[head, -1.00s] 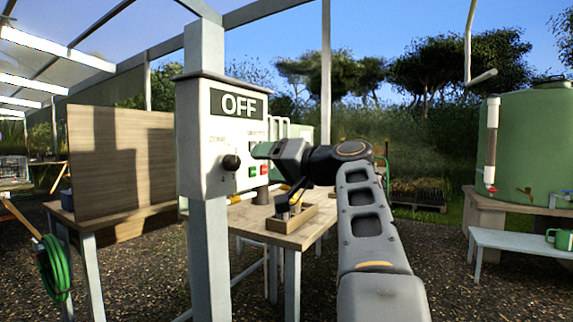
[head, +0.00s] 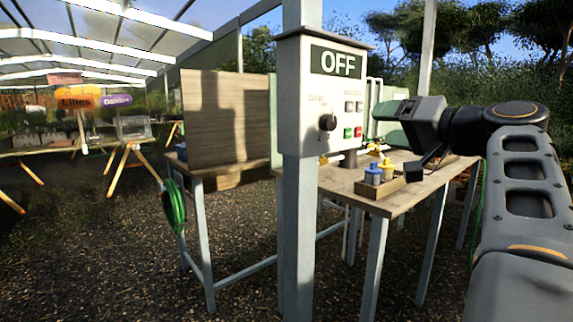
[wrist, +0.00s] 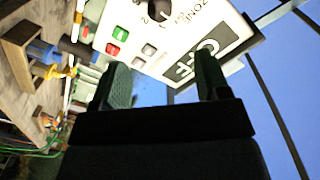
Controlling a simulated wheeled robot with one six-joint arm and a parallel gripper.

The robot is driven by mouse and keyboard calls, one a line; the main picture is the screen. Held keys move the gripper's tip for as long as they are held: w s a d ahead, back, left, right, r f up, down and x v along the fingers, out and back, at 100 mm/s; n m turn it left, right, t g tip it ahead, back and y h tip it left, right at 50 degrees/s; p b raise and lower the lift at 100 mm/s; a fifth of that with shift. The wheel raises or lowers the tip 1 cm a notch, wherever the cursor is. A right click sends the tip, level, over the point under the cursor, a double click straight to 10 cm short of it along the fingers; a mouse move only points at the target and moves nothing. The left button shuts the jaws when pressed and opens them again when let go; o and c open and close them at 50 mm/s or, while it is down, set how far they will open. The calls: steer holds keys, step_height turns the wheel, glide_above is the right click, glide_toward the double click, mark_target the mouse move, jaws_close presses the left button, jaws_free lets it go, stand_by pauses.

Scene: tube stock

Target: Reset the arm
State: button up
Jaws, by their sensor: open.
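My arm reaches in from the right in the head view, and my gripper (head: 393,109) is to the right of a white control box. In the wrist view my gripper (wrist: 160,85) is open, with nothing between its two dark fingers. The control box (head: 309,105) is on a grey post and has an "OFF" sign, a black knob (head: 327,122) and green and red buttons. The box also shows in the wrist view (wrist: 185,45), tilted, beyond the fingers.
A wooden table (head: 400,190) below my arm holds a small wooden tray (head: 379,190) with blue and yellow fittings. The post (head: 298,230) stands in front. Gravel floor (head: 120,240) is clear at the front left.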

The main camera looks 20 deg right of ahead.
steer(key=w+a+f+g+h+p, duration=0.15)
steer(key=a+g+p, duration=0.3)
steer(key=p, duration=0.45)
steer(key=a+f+g+h+p, duration=0.1)
steer(key=a+f+g+p, duration=0.2)
steer(key=a+p, duration=0.45)
steer(key=s+a+f+n+g+h+p, duration=0.2)
steer(key=s+p, duration=0.3)
steer(key=p, duration=0.3)
steer(key=s+a+f+n+g+h+p, duration=0.2)
steer(key=s+p, duration=0.3)
steer(key=p, duration=0.4)
steer(key=shift+s+a+f+g, duration=0.15)
steer(key=shift+s+f+g, duration=0.1)
steer(key=shift+f+g, duration=0.55)
steer(key=shift+f, duration=0.1)
